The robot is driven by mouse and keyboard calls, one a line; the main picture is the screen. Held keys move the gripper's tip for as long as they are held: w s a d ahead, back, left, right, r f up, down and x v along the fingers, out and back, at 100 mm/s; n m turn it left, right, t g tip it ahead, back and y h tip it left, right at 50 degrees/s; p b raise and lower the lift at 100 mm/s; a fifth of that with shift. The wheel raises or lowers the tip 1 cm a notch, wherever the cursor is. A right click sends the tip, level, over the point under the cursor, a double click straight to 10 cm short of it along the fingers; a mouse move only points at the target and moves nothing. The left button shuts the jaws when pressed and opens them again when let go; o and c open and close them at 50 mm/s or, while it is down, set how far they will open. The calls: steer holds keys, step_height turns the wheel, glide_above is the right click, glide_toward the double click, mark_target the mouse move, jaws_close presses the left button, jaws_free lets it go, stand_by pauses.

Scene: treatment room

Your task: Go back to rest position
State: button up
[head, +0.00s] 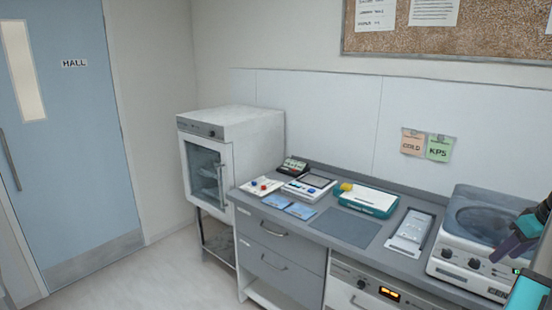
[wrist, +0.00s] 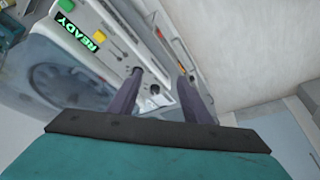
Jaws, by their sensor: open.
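My gripper (head: 519,240) is at the right edge of the head view, in front of the white centrifuge-like machine (head: 470,265) on the counter. In the wrist view my gripper (wrist: 158,72) shows two dark purple fingers spread apart, with nothing between them. Below the fingers in that view is the machine's front panel (wrist: 120,45), with a green READY display, a yellow button and dark knobs. I cannot tell whether the fingertips touch the panel.
The grey counter (head: 345,228) holds a teal-and-white device (head: 368,201), blue packets (head: 300,210), a white device (head: 309,186) and a grey-white tray (head: 410,232). A white glass-door cabinet (head: 232,150) stands left. Floor (head: 150,275) before the blue door (head: 70,130) is clear.

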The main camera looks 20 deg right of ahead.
steer(key=w+a+f+n+g+y, duration=0.2)
steer(key=w+a+f+n+y, duration=0.1)
steer(key=w+a+f, duration=1.15)
steer(key=w+a+f+n+g+y, duration=0.1)
steer(key=w+a+f+g, duration=0.1)
steer(key=a+f, duration=0.8)
steer(key=w+a+f+n+g+y, duration=0.1)
steer(key=a+f+g, duration=0.1)
steer(key=a+f, duration=0.85)
steer(key=s+a+f+n+g+h, duration=0.1)
steer(key=s+a+f+g, duration=0.1)
steer(key=s+a+f, duration=0.5)
steer(key=s+a+f+g, duration=0.1)
steer(key=s+a+f, duration=0.2)
steer(key=a+f, duration=0.65)
steer(key=s+a+f+m+h, duration=0.2)
steer(key=s+f, duration=0.3)
steer(key=s, duration=0.3)
steer(key=s+a+f+m+g+h, duration=0.1)
steer(key=s+a+f+m, duration=0.1)
steer(key=s+f, duration=0.4)
steer(key=shift+s+a+f+m+h, duration=0.2)
steer(key=shift+s+a+m+h, duration=0.15)
steer(key=shift+s+a, duration=0.7)
steer(key=shift+s+d, duration=0.2)
